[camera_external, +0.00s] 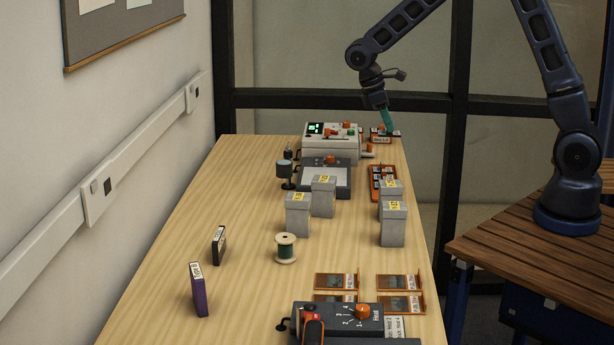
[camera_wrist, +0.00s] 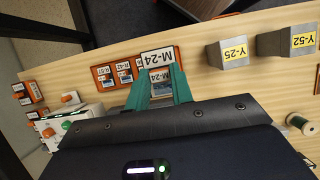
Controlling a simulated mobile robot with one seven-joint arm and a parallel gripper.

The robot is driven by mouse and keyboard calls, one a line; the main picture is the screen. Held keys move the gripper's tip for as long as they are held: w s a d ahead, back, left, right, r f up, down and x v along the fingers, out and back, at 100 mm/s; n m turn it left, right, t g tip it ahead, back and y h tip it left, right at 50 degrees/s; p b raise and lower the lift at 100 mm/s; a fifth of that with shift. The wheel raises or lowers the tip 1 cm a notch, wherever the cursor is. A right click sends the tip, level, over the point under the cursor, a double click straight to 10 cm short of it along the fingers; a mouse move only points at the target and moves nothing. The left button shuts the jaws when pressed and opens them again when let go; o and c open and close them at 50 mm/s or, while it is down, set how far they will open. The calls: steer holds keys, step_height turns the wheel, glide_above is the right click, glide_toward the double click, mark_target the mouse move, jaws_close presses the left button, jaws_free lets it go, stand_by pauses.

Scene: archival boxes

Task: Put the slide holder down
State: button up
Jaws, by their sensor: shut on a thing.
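The slide holder (camera_wrist: 158,57), an orange frame with a white M-24 label and a dark slide, is between the teal fingers of my gripper (camera_wrist: 160,92) in the wrist view. The gripper is shut on it. In the outside view my gripper (camera_external: 387,121) is at the far right end of the table, by a small orange rack (camera_external: 382,138); the held holder is hard to make out there. An orange rack (camera_external: 383,183) nearer the camera carries labelled slides. In the wrist view a row of labelled slides (camera_wrist: 122,72), one also M-24, lies beside the held holder.
A white machine (camera_external: 333,145) with knobs stands left of the gripper. Grey boxes (camera_external: 393,225) labelled Y-25 and Y-52 in the wrist view (camera_wrist: 285,43) stand along the table. A thread spool (camera_external: 286,248) and a control box (camera_external: 340,320) are nearer. The table's left side is mostly clear.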

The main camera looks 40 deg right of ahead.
steer(key=shift+r, duration=0.55)
steer(key=shift+a, duration=0.25)
steer(key=s+a+n+t+h, duration=0.15)
steer(key=a+n+t, duration=0.55)
steer(key=a, duration=2.2)
steer(key=s+a+f+n+y, duration=0.1)
steer(key=s+a+n, duration=0.6)
steer(key=a, duration=0.5)
steer(key=s+a+n+y, duration=0.1)
steer(key=s+a+n, duration=0.3)
steer(key=s+a, duration=0.65)
steer(key=shift+g+h, duration=0.25)
steer(key=shift+g, duration=0.05)
steer(key=f, duration=0.6)
steer(key=w+a+f, duration=0.1)
steer(key=f, duration=1.2)
steer(key=shift+w+a, duration=0.2)
steer(key=shift+a, duration=0.05)
steer(key=shift+f, duration=0.25)
